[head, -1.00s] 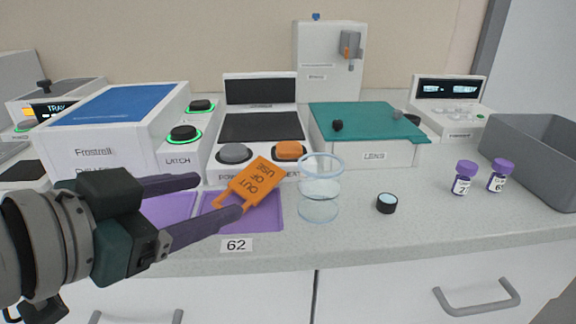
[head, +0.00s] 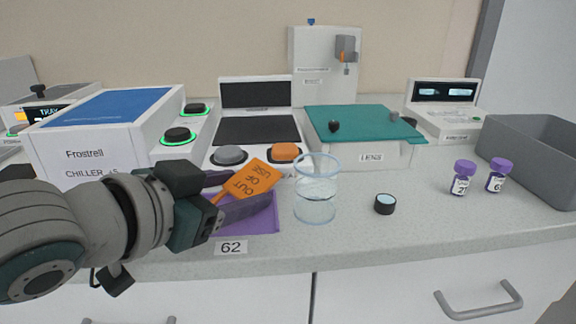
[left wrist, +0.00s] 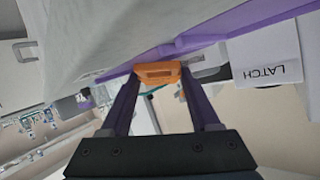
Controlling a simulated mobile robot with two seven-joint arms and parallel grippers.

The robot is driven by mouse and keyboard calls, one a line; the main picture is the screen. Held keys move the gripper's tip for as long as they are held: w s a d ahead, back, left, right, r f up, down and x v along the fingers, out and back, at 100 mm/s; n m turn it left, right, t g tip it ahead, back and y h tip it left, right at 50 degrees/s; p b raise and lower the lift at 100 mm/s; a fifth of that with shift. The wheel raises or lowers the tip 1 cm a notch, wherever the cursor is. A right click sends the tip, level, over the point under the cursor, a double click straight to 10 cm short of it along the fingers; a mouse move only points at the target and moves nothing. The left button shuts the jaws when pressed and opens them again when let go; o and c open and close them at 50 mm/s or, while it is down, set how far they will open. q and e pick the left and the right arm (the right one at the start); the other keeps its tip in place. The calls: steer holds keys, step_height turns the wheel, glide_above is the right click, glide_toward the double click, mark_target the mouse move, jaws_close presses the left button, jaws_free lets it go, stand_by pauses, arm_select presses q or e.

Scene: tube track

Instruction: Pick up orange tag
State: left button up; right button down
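The orange tag (head: 255,177), marked "OUT OF USE", is tilted at the purple mat (head: 262,222), in front of the device with the grey and orange buttons. My left gripper (head: 250,188) reaches in from the left, with its two dark purple fingers on either side of the tag's lower end. The near finger hides part of that end. In the left wrist view the orange tag (left wrist: 157,73) sits between the tips of my left gripper (left wrist: 158,88), which stand apart. Whether the fingers touch it is unclear. My right gripper is not in view.
A clear glass beaker (head: 315,198) stands just right of the tag. A small black cap (head: 385,204) and two purple-capped vials (head: 463,178) are farther right, beside a grey bin (head: 535,160). The white chiller (head: 95,140) is behind my left arm.

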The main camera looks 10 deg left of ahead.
arm_select(q)
jaws_close()
step_height(320, 180, up, 20)
steer(key=p, duration=0.5)
steer(key=shift+p, duration=0.4)
